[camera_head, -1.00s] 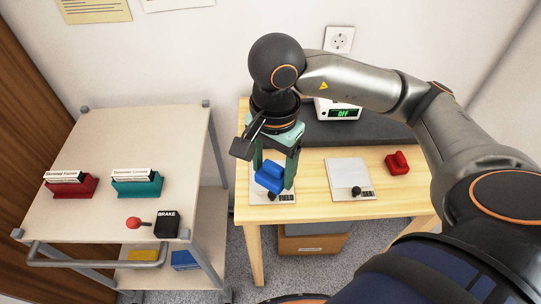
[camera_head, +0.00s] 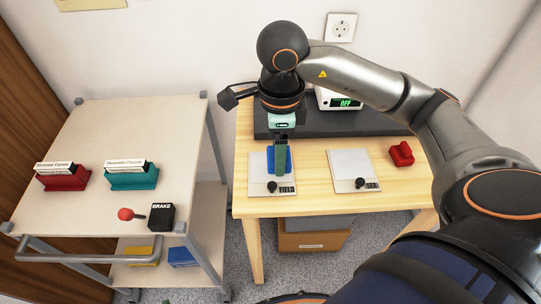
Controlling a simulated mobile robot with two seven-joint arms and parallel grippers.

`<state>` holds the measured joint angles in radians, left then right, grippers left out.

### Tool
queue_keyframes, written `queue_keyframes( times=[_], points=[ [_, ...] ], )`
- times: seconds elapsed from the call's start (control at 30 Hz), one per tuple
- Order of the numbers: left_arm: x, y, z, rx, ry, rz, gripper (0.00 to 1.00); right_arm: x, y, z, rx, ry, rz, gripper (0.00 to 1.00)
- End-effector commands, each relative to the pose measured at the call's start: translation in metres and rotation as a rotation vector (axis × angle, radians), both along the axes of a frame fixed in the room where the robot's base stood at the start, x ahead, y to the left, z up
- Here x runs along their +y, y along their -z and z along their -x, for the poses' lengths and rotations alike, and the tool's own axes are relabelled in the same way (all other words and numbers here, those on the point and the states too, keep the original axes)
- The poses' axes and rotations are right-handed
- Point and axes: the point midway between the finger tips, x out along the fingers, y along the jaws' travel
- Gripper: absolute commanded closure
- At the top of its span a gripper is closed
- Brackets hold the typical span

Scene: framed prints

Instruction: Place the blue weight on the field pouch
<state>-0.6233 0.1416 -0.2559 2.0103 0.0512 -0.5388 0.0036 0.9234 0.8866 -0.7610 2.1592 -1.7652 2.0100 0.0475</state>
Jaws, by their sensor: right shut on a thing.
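The blue weight (camera_head: 270,161) is between the green fingers of my right gripper (camera_head: 281,170), which is shut on it. One finger covers the middle of the weight. It is over the back part of the left pale flat item (camera_head: 257,178), which has a black knob and a small label at its front; I cannot tell whether it touches. A similar pale flat item (camera_head: 349,163) lies to the right. My left gripper is not in view.
A red weight (camera_head: 401,154) sits at the table's right. Behind are a dark grey mat (camera_head: 380,130) and a device reading OFF (camera_head: 345,103). A cart (camera_head: 75,210) at left holds red and teal card holders and a brake box (camera_head: 161,217).

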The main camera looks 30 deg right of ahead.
Motion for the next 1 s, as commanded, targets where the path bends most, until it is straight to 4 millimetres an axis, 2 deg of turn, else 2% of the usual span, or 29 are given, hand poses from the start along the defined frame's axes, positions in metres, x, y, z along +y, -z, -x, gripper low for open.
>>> queue_keyframes(
  times=[0.1, 0.33, 0.57, 0.8, 1.0],
  points=[
    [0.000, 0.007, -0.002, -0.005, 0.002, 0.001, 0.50, -0.008, 0.021, -0.024, 0.004, 0.001, -0.003, 1.00],
    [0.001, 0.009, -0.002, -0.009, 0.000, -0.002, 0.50, -0.019, 0.051, -0.050, -0.001, 0.000, -0.001, 1.00],
    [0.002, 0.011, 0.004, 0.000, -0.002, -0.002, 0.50, -0.022, 0.062, -0.060, -0.002, -0.001, -0.001, 1.00],
    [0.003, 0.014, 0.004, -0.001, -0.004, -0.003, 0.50, -0.023, 0.095, -0.062, 0.001, -0.003, -0.001, 1.00],
    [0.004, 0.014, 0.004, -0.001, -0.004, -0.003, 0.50, -0.023, 0.097, -0.063, -0.004, -0.003, 0.000, 1.00]
  ],
)
